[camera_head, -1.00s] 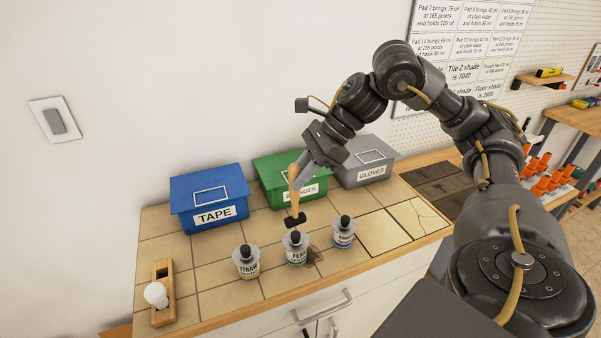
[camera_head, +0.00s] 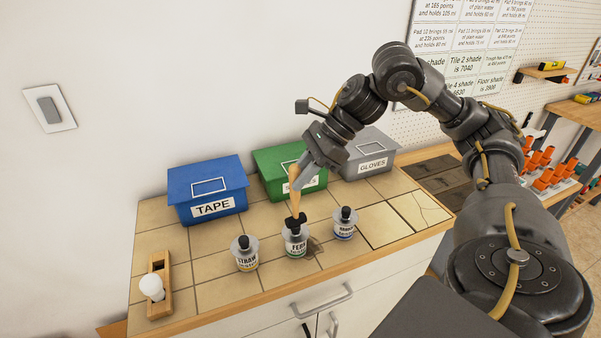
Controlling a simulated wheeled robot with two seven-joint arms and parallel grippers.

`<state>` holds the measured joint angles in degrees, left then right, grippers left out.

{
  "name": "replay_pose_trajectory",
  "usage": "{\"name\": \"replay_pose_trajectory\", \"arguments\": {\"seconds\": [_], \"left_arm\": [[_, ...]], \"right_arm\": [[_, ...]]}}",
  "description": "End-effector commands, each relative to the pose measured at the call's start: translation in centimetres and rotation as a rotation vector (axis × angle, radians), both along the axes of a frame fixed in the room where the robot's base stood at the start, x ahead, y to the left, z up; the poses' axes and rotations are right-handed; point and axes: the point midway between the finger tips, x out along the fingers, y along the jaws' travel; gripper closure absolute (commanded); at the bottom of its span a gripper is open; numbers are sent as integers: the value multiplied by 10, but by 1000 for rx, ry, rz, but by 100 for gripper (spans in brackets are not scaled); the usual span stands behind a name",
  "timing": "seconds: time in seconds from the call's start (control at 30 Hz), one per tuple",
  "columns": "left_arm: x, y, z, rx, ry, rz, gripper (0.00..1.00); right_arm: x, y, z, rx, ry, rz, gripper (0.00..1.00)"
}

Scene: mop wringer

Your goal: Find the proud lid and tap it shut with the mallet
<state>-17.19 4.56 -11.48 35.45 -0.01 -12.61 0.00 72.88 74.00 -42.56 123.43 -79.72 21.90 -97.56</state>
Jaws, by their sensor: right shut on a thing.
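My right gripper (camera_head: 301,179) is shut on the wooden handle of the mallet (camera_head: 295,196). The mallet hangs head down, its black head (camera_head: 296,220) right at the top of the middle jar, labelled FERN (camera_head: 296,244). The head hides that jar's lid knob; I cannot tell whether they touch. The left jar, labelled STRAW (camera_head: 246,259), and the right jar (camera_head: 344,228) stand upright on either side, each with a grey lid and black knob. I cannot tell from here which lid sits proud. My left gripper is not in view.
A blue TAPE bin (camera_head: 208,191), a green bin (camera_head: 270,172) and a grey GLOVES bin (camera_head: 368,154) stand behind the jars. A wooden holder (camera_head: 158,295) with a white round piece (camera_head: 151,287) lies at left. Tiles at right are bare, one cracked (camera_head: 420,209).

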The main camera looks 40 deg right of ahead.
Motion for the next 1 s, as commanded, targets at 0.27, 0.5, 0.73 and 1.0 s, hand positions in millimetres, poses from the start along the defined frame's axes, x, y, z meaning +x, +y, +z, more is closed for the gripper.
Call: {"name": "replay_pose_trajectory", "arguments": {"seconds": [0.27,0.5,0.73,1.0], "left_arm": [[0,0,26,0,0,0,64],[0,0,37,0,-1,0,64],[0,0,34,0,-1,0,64],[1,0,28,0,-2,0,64]], "right_arm": [[0,0,29,2,-3,0,100],[0,0,42,2,-1,0,100],[0,0,40,2,-3,0,100],[0,0,34,4,-9,0,100]]}}
